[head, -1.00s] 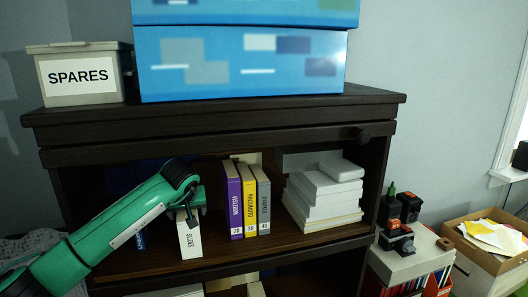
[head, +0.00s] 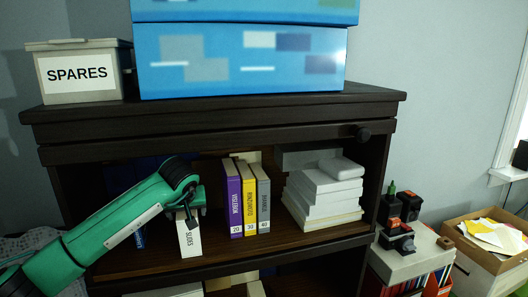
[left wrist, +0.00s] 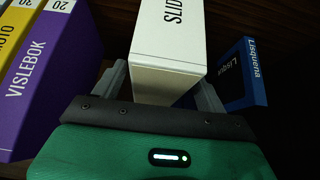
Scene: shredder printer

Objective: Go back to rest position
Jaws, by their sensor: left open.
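My left gripper (head: 190,211) reaches in from the left to the upper shelf of the dark bookcase. It is open, with one finger on either side of a white book or box marked SLIDES (head: 190,238). In the left wrist view the two fingers (left wrist: 163,88) flank the white SLIDES spine (left wrist: 168,70); whether they touch it I cannot tell. The white item stands upright on the shelf. My right gripper is not in view.
Purple (head: 233,200), yellow (head: 248,200) and grey (head: 263,202) books stand right of the gripper. A blue book (left wrist: 243,75) is on its other side. White boxes (head: 325,190) are stacked further right. The shelf board (head: 388,97) is close above.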

